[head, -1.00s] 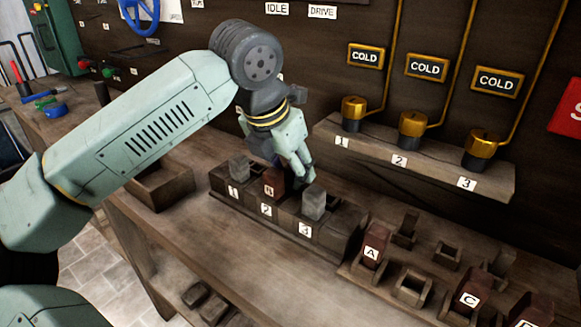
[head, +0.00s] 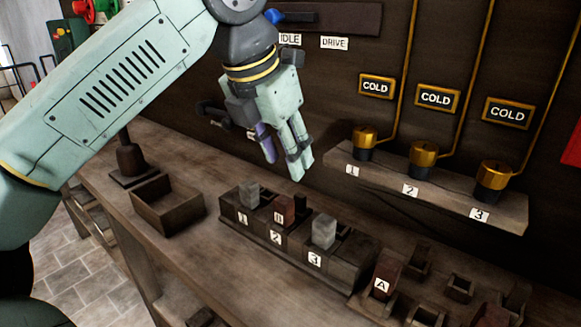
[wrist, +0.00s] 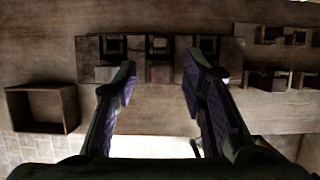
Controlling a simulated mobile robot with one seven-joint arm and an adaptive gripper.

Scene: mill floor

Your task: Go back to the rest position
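My gripper (head: 282,168) hangs in the air above the numbered rack (head: 352,272), its fingers pointing down and clear of the blocks. In the wrist view my gripper (wrist: 160,75) is open, with its two purple-padded fingers wide apart and nothing between them. The rack holds a grey block (head: 249,195) at 1, a reddish block (head: 284,211) at 2 and another grey block (head: 323,232) at 3. The lower part of each block is hidden in the rack.
An empty wooden box (head: 168,206) stands left of the rack. A reddish block marked A (head: 383,279) and small holders are at the right. A shelf (head: 430,197) with several brass-topped fittings juts from the wall right of my gripper.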

